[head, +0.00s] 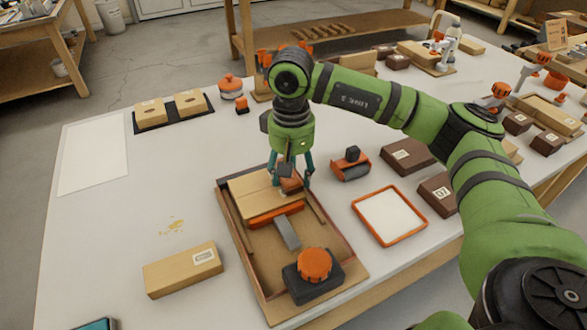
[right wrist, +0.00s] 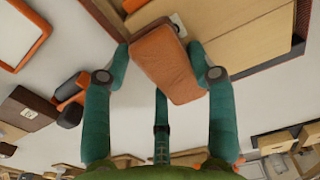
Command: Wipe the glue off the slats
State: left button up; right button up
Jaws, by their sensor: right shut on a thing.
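My right gripper (head: 290,180) points down over the wooden frame (head: 221,206). It is shut on an orange-brown block (head: 291,186), perhaps a sponge. In the right wrist view the block (right wrist: 165,65) sits between the teal fingers of my right gripper (right wrist: 160,58). Pale wooden slats (head: 247,194) lie side by side in the far part of the frame, under and beside the block. In the right wrist view a small whitish patch (right wrist: 179,25) shows at the block's edge; I cannot tell if it is glue. Contact between block and slats is unclear. My left gripper is not in view.
An orange-rimmed white tray (head: 390,216) stands to the right. Yellowish crumbs (head: 173,227) and a cardboard box (head: 183,270) lie left. The table's left side is mostly clear.

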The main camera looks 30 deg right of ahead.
aim_at(246, 198)
jog(key=shift+a+f, duration=0.1)
jog(key=shift+a, duration=1.2)
jog(key=shift+w+a, duration=0.2)
jog(key=shift+a, duration=1.55)
jog(key=shift+a, duration=0.2)
jog(key=shift+a+b, duration=0.35)
jog(key=shift+a, duration=0.5)
jog(key=shift+a, duration=0.1)
jog(key=shift+a, duration=0.9)
